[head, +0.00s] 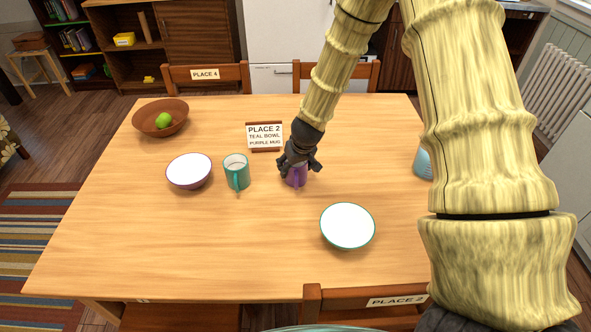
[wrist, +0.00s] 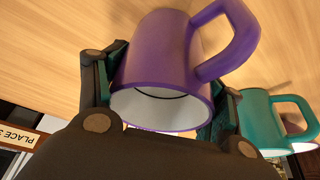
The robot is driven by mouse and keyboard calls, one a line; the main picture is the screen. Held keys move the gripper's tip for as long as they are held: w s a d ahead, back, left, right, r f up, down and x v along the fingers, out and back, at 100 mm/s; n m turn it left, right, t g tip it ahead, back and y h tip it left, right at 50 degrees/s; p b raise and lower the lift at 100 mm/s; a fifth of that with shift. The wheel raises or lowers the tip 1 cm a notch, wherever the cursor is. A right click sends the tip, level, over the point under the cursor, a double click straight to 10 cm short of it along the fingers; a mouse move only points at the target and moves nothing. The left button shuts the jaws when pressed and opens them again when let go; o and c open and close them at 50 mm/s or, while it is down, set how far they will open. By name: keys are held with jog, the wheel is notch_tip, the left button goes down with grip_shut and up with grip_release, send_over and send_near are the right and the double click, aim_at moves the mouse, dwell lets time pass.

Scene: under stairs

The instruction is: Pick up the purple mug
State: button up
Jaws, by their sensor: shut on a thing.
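The purple mug (head: 297,180) is near the middle of the wooden table, just in front of a sign. My gripper (head: 298,168) comes down from above and is shut on it, covering much of it in the head view. In the wrist view the purple mug (wrist: 160,55) sits between the two fingers of my gripper (wrist: 162,92), one on each side of its body. Its white inside and its handle show there. I cannot tell whether its base touches the table.
The table (head: 120,240) also holds a teal mug (head: 237,176), a purple-sided bowl (head: 189,171), a teal-rimmed bowl (head: 347,226), a wooden bowl (head: 147,122) with a green fruit (head: 163,120), and the "PLACE 2" sign (head: 265,135). A light blue item (head: 422,163) is partly hidden by my arm.

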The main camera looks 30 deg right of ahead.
jog(key=shift+r, duration=0.1)
notch_tip(320, 180, up, 10)
jog(key=shift+b, duration=0.3)
dwell(0.3)
